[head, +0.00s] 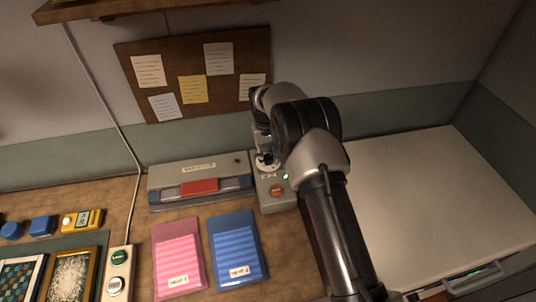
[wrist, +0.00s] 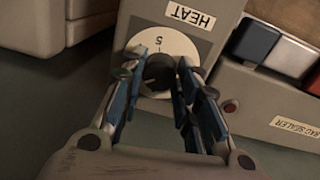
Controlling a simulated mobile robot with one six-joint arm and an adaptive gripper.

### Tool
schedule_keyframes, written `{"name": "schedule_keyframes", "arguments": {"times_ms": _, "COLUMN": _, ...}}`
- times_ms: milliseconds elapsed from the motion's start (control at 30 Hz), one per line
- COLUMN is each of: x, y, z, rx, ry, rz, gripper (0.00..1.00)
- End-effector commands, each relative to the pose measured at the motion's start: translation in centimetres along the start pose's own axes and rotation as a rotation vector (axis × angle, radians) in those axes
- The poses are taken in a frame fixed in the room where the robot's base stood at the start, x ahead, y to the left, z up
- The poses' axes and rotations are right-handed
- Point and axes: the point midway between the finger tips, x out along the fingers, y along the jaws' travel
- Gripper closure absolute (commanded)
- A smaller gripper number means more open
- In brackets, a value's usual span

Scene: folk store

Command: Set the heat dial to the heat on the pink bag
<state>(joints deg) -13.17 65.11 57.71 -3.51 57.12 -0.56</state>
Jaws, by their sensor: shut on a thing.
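The pink bag (head: 178,258) lies flat on the counter. Its white label starts with HEAT, but the number is too small to read surely. The heat dial (wrist: 160,72) is a dark knob on a round white plate marked with a 5, on a grey box (wrist: 187,40) labelled HEAT. My gripper (wrist: 156,76) is shut on the dial, one finger on each side. The fingers hide the rest of the plate's numbers. In the head view my arm partly covers the dial and the box (head: 278,203).
The grey bag sealer (head: 198,171) with a red bar stands left of the heat box. A blue bag (head: 237,250) lies beside the pink one. A switch strip (head: 117,275) lies further left. A large pale lidded box (head: 430,190) fills the right side.

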Motion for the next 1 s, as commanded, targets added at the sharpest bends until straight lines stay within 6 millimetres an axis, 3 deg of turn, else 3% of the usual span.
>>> {"name": "schedule_keyframes", "arguments": {"times_ms": 500, "x": 0.01, "y": -0.02, "z": -0.07, "rx": 0.386, "ry": -0.019, "rz": -0.001, "gripper": 0.94}}
{"name": "schedule_keyframes", "arguments": {"times_ms": 1000, "x": 0.01, "y": -0.02, "z": -0.07, "rx": 0.489, "ry": -0.025, "rz": -0.001, "gripper": 0.94}}
